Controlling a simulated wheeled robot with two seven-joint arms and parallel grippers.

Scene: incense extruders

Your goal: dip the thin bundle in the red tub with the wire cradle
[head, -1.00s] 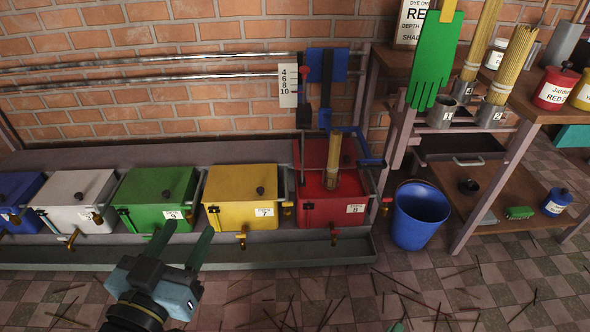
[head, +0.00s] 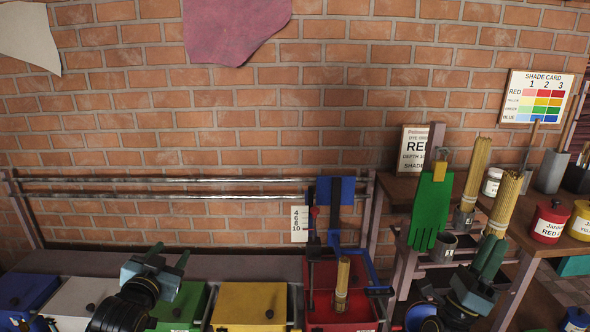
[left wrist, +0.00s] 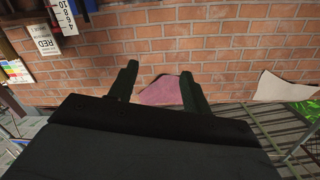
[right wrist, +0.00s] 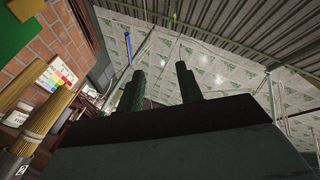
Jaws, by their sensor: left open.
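The red tub (head: 318,272) stands at the right end of the tub row. A tan bundle (head: 342,285) stands upright at its top; whether it dips inside is hidden. A blue dipping frame (head: 371,268) with an upright rail stands at the tub; I cannot make out a separate wire cradle. Two more tan bundles, one (head: 477,170) in cup 1 and one (head: 503,205) in cup 2, stand on the right shelf. My left gripper (head: 168,257) is open and empty above the green tub. My right gripper (head: 492,254) is open and empty in front of the shelf, below the cups.
Green (head: 185,304), yellow (head: 250,303), white (head: 75,300) and blue (head: 25,292) tubs fill the row to the left. A green glove (head: 430,208) hangs at the shelf's left end. A red jar (head: 549,222) stands on the shelf. The depth scale (head: 299,224) hangs behind the tubs.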

